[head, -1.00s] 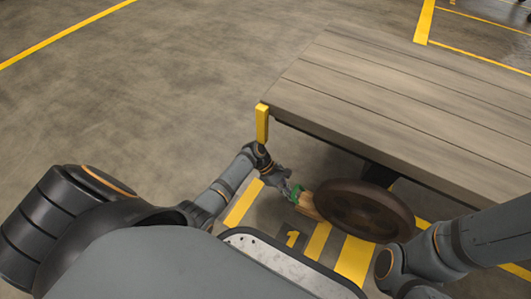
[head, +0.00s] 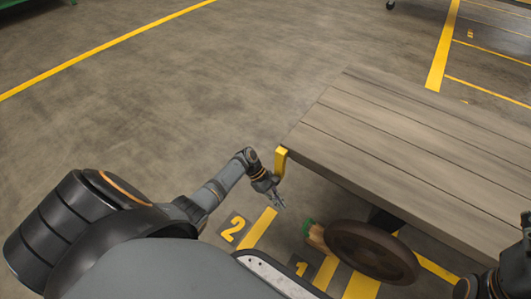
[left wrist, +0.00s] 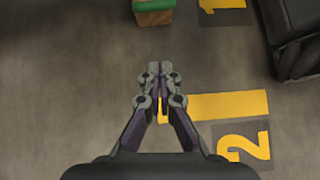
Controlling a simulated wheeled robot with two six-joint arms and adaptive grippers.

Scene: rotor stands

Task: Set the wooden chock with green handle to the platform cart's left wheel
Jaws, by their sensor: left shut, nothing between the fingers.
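The wooden chock with its green handle (head: 309,230) sits on the floor against the left side of the platform cart's wheel (head: 371,250) in the head view. In the left wrist view the chock (left wrist: 153,15) shows at the top edge, partly cut off. The platform cart (head: 420,150) has a plank deck with a yellow corner piece. My left gripper (head: 281,203) is shut and empty, to the left of the chock and apart from it. It also shows in the left wrist view (left wrist: 157,80). My right gripper is not clearly visible; only part of my right arm shows at the right edge.
Yellow floor markings with a 2 (head: 233,229) and a 1 (head: 301,268) lie left of the wheel. The cart's yellow corner (head: 281,161) is close to my left wrist.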

